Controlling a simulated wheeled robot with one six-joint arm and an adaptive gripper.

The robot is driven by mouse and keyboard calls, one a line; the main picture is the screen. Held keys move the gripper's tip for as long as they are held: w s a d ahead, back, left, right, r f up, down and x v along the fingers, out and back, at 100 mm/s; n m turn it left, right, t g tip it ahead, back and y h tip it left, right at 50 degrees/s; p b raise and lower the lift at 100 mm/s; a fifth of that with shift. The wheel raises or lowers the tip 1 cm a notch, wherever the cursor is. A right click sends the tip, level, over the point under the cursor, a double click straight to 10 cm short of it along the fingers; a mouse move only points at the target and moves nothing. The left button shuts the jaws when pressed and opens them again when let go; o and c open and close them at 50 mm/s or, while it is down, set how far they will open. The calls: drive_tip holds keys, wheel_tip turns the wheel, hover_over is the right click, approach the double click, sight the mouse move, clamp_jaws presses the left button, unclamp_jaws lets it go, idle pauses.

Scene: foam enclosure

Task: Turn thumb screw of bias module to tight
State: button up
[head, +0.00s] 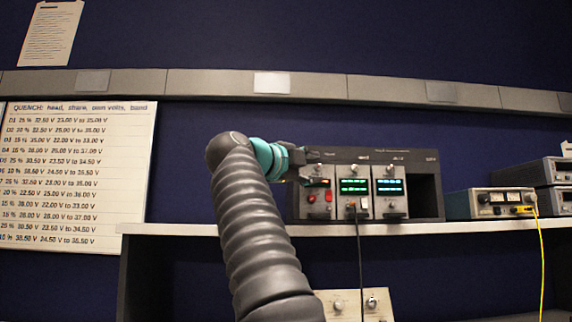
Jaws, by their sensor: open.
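A dark rack (425,165) stands on the shelf with three grey modules side by side. The left module (317,207) has a red display partly behind my gripper, and red buttons. The middle module (353,172) has a green display and a black cable plugged in low. The right module (390,171) has green-blue displays. Their labels are too small to read, so I cannot tell which is the bias module or how its thumb screw sits. My gripper (308,167) is open at the upper left of the rack, in front of the left module; I cannot tell whether it touches anything.
The white shelf (200,229) runs under the rack. Bench instruments (490,203) with a yellow cable stand at the right. A panel with knobs (355,305) is below the shelf. The rack's right bay is empty. A QUENCH chart (75,175) hangs at the left.

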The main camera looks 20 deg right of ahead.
drive_tip(key=v, duration=1.1)
drive_tip(key=shift+s+f, duration=0.1)
drive_tip(key=shift+s, duration=0.05)
